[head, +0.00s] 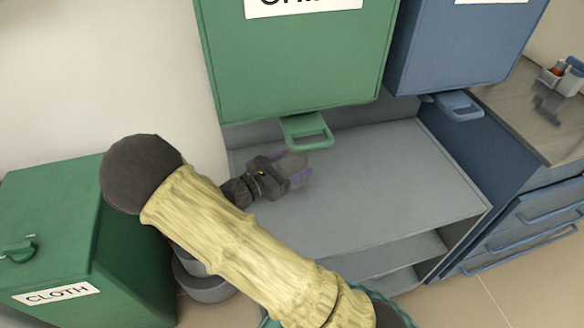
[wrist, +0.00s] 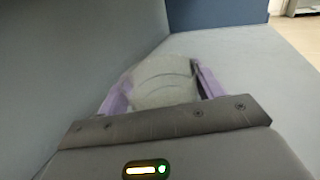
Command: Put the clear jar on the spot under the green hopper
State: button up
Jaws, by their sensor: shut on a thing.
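The green hopper (head: 300,60) hangs above a grey shelf, with a green handle-like loop (head: 308,132) at its lower edge. My gripper (head: 292,172) is below and slightly left of that loop, over the grey shelf. It is shut on the clear jar (wrist: 165,82), which sits between the two purple fingers in the wrist view. The jar looks pale and see-through and also shows faintly in the head view (head: 291,165). Whether its base touches the shelf cannot be told. No marked spot can be made out under the hopper.
The grey shelf (head: 400,190) is bare to the right of my gripper. A blue hopper (head: 465,45) hangs to the right, beside a counter with blue drawers (head: 535,225). A green bin labelled CLOTH (head: 60,260) and grey round containers (head: 200,285) stand at left.

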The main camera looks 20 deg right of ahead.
jog(key=shift+f, duration=0.65)
jog(key=shift+w, duration=0.1)
jog(key=shift+d+f, duration=0.1)
jog(key=shift+d, duration=0.05)
jog(key=o, duration=1)
jog(key=shift+a, duration=0.25)
jog(key=shift+r, duration=0.25)
jog(key=p+v, duration=0.3)
jog(key=v, duration=0.9)
jog(key=shift+f, duration=0.15)
